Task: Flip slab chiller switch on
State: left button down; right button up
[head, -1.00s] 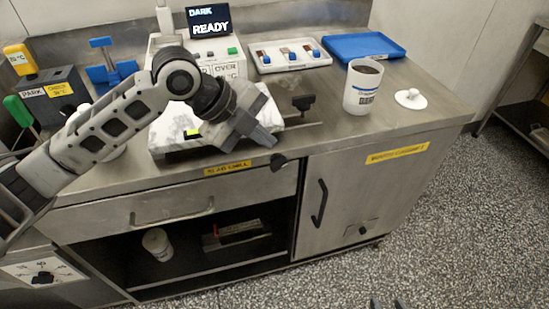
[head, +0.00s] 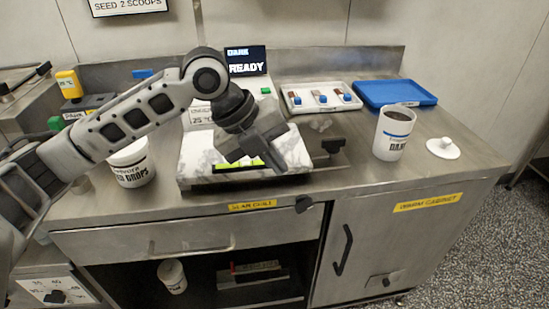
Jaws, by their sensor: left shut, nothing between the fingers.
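The slab chiller switch is a dark knob (head: 304,204) on the front edge of the counter. It sits just right of a yellow label (head: 252,206) that seems to read "SLAB CHILL". Its on or off position is too small to tell. My left gripper (head: 268,160) is shut and empty. In the picture it is over the white marble slab (head: 205,152), above and left of the knob and apart from it. My right gripper is not in view.
A white cup (head: 393,134) and its lid (head: 443,147) stand on the right of the counter. A sample tray (head: 320,97) and a blue tray (head: 395,94) lie behind. A tub (head: 131,165) stands left. A display (head: 246,62) reads "READY".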

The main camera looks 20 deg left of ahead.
aim_at(308, 202)
pick_arm(q)
jog(key=x, duration=1)
jog(key=shift+d+f, duration=0.1)
jog(key=shift+f, duration=0.1)
